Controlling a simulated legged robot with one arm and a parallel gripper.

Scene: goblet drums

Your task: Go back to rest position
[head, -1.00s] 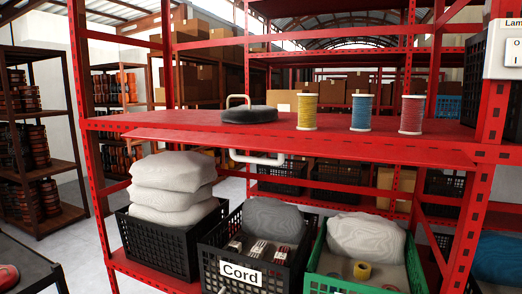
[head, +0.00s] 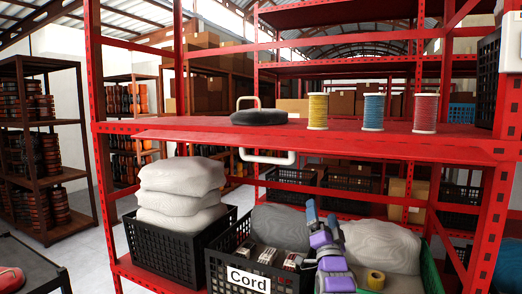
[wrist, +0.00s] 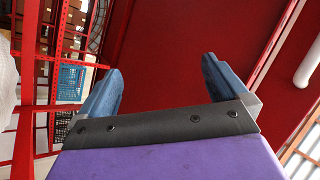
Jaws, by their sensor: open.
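My gripper (head: 323,219) shows at the lower middle of the head view. It points up in front of the crates, below the red shelf board (head: 400,147). In the wrist view my gripper (wrist: 158,82) has its two blue-grey fingers wide apart. Nothing is between them. My purple arm partly hides the black crate labelled "Cord" (head: 214,262) and much of the green crate (head: 430,268).
Yellow (head: 317,111), blue (head: 373,112) and red (head: 424,113) spools and a dark round pad (head: 258,117) stand on the shelf board. White sacks (head: 182,190) fill a black crate (head: 165,252). Red posts (head: 97,110) frame the rack.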

